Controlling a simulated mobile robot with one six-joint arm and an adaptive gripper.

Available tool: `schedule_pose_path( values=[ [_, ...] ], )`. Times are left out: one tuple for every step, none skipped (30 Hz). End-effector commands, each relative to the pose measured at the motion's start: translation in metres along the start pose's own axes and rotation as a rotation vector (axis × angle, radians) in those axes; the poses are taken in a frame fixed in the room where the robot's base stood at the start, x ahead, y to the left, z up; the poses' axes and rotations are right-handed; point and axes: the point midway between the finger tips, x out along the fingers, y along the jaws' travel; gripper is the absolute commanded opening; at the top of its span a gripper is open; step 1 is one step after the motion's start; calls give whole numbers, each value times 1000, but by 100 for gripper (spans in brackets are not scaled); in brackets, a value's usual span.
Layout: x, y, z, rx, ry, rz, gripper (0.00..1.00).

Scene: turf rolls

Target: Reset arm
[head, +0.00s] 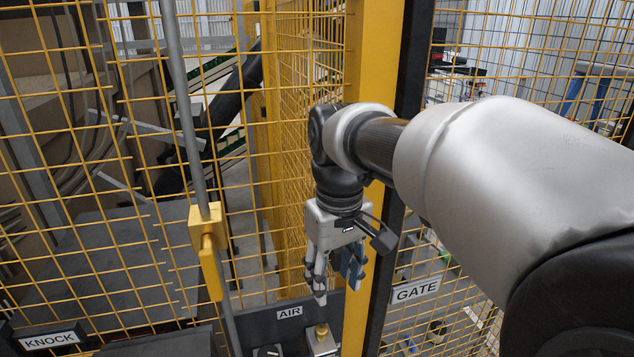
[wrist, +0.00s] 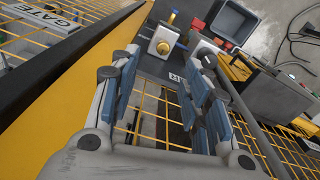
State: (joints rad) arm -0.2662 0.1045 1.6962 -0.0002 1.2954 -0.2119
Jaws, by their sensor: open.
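My gripper (head: 335,285) hangs from my bent arm in the middle of the head view, fingers pointing down. It is in front of the yellow mesh fence (head: 100,170), above a dark panel (head: 262,325) with an AIR label (head: 289,312). In the wrist view my gripper (wrist: 165,75) has its blue-padded fingers spread apart with nothing between them. Beyond the fingertips is a metal block (wrist: 160,42) with a brass knob; it also shows below my gripper in the head view (head: 322,345). I cannot tell the exact gap to it.
A yellow post (head: 370,60) stands right behind my wrist. A GATE sign (head: 416,291) is right of it. A grey pole with a yellow latch (head: 208,245) stands to the left, above a KNOCK sign (head: 50,340). A grey bin (wrist: 235,22) lies beyond the panel.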

Motion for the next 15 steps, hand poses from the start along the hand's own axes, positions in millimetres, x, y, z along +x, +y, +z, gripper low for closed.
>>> schedule_pose_path(
  values=[
    [18, 5, 20, 36, 28, 8, 43],
    [26, 7, 33, 59, 44, 12, 43],
    [36, 10, 49, 93, 69, 18, 43],
    [45, 12, 62, 118, 89, 24, 43],
    [54, 13, 75, 144, 107, 29, 43],
    [67, 15, 92, 178, 133, 36, 43],
    [77, 16, 104, 203, 152, 41, 43],
    [88, 16, 117, 229, 170, 46, 43],
    [103, 16, 133, 261, 195, 53, 43],
    [114, 16, 145, 286, 213, 59, 43],
    [126, 16, 156, 309, 230, 63, 43],
    [141, 15, 169, 338, 253, 70, 43],
    [152, 14, 179, 359, 268, 75, 43],
    [162, 14, 187, 378, 283, 79, 43],
    [174, 12, 197, 400, 300, 84, 43]
  ],
)
